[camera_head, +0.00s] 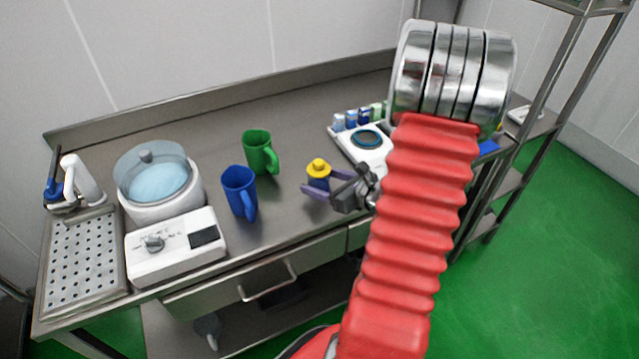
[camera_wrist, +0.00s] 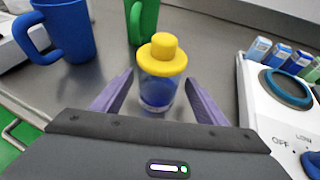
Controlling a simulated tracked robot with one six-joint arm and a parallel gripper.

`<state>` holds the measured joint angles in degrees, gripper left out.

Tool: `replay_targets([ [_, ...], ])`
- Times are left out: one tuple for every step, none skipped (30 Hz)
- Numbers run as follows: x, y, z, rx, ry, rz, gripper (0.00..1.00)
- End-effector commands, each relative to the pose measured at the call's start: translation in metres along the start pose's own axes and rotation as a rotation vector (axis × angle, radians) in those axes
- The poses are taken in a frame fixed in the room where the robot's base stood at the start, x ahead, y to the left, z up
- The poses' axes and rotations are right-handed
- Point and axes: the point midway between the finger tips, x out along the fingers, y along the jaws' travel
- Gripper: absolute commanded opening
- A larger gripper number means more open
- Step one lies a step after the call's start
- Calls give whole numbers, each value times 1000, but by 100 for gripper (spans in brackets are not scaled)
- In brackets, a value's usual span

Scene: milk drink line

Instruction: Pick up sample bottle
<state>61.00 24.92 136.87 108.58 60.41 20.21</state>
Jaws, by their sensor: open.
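The sample bottle (camera_wrist: 158,88) is clear with blue contents and a yellow cap. It stands upright on the steel table in the wrist view. In the head view the bottle (camera_head: 318,174) shows its yellow cap, with its lower part partly hidden by a finger. My gripper (camera_wrist: 158,98) is open, with one purple finger on each side of the bottle. In the head view my gripper (camera_head: 322,192) reaches in from the right at the bottle. I cannot tell whether either finger touches it.
A blue mug (camera_head: 239,191) and a green mug (camera_head: 260,152) stand left of the bottle. A white device with a round blue-ringed plate (camera_head: 366,139) is to the right, with small boxes behind it. A white machine with a clear lid (camera_head: 160,185) and a perforated drain tray (camera_head: 82,262) are at left.

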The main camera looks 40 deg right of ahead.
Motion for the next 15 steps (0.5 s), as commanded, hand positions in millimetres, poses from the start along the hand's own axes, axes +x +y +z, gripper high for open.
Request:
replay_targets([
  [0, 0, 0, 0, 0, 0, 67],
  [0, 0, 0, 0, 0, 0, 67],
  [0, 0, 0, 0, 0, 0, 67],
  [0, 0, 0, 0, 0, 0, 67],
  [0, 0, 0, 0, 0, 0, 67],
  [0, 0, 0, -1, 0, 0, 67],
  [0, 0, 0, -1, 0, 0, 67],
  [1, 0, 0, -1, 0, 1, 67],
  [3, 1, 0, -1, 0, 1, 67],
  [4, 1, 1, -1, 0, 2, 67],
  [6, 1, 1, -1, 0, 2, 67],
  [10, 2, 1, -1, 0, 3, 67],
  [13, 2, 2, -1, 0, 4, 67],
  [16, 2, 2, -1, 0, 4, 67],
  [22, 3, 3, -2, 0, 4, 67],
])
